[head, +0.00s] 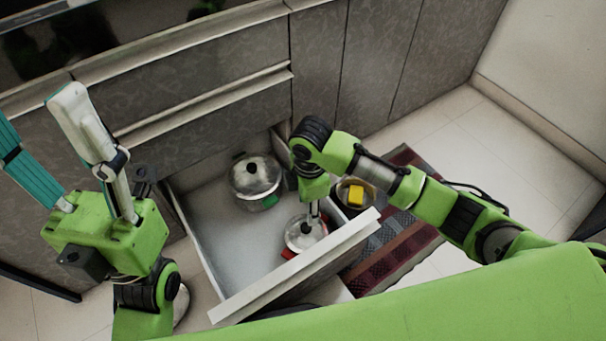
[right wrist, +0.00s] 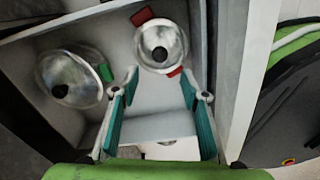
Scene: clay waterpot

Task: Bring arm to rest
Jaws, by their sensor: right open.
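My right gripper (head: 314,210) points down into the open drawer (head: 212,262), over a metal pot with a dark knob and red handles (head: 298,238). In the right wrist view, its teal fingers (right wrist: 158,88) are spread with nothing between them. The red-handled pot (right wrist: 161,48) lies beyond the fingertips; I cannot tell whether they touch it. A second lidded pot with green handles (head: 253,178) sits at the back of the drawer and also shows in the wrist view (right wrist: 68,82). My left gripper (head: 40,128) is raised at the left, fingers apart and empty.
The drawer's front panel and side walls stand close around my right gripper. A bowl holding a yellow item (head: 356,194) is right of the drawer, near a patterned rug (head: 385,258). Cabinet fronts (head: 372,55) line the back. Tiled floor (head: 455,125) is open at the right.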

